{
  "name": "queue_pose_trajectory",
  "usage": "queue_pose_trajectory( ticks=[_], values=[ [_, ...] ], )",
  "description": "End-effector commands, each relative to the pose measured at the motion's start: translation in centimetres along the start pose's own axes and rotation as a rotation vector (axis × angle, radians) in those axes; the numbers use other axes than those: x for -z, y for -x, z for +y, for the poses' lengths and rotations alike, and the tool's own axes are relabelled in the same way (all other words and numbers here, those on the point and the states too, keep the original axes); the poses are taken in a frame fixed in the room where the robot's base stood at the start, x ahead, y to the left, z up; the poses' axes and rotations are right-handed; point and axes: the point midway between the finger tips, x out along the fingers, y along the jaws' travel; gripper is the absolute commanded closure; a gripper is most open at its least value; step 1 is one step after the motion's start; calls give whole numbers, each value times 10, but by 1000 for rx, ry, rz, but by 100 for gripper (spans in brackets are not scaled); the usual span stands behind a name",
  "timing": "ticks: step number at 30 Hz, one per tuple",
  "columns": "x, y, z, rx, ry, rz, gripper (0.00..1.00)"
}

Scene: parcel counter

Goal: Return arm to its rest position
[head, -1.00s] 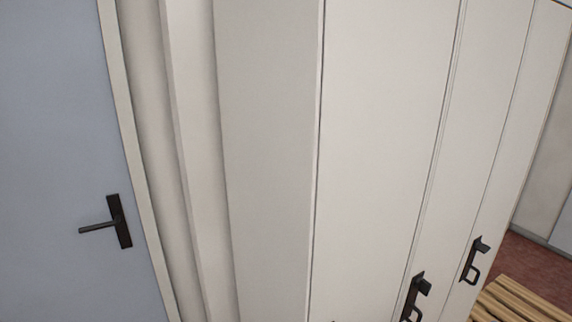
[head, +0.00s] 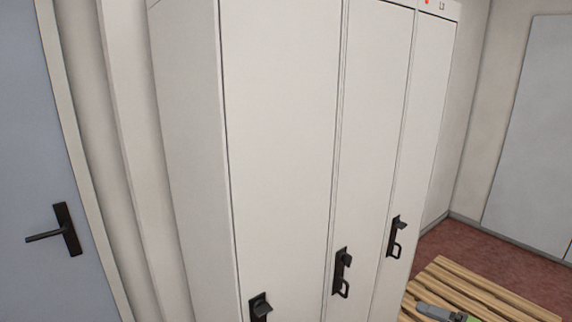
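My gripper is not in the head view, and no part of my arm can be made out for sure. The head view shows a tall white locker (head: 280,130) with several narrow doors, all closed. Black handles sit low on the doors, the nearest handle (head: 260,308) at the bottom edge, a middle handle (head: 342,272) and a far handle (head: 397,237).
A blue-grey door (head: 25,130) with a black lever (head: 62,232) is at the left. A slatted wooden bench or pallet (head: 470,285) stands at the lower right, with a partly cut-off green and grey item (head: 442,313) on it. Red-brown floor (head: 500,262) shows behind.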

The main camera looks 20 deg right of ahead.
Motion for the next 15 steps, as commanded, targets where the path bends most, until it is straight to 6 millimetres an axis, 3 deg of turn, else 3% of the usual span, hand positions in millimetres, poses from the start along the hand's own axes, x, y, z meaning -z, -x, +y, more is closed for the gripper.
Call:
queue_pose_trajectory(
  ticks=[8,11,15],
  values=[
    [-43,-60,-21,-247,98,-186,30],
    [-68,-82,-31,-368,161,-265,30],
    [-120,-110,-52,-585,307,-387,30]
  ],
)
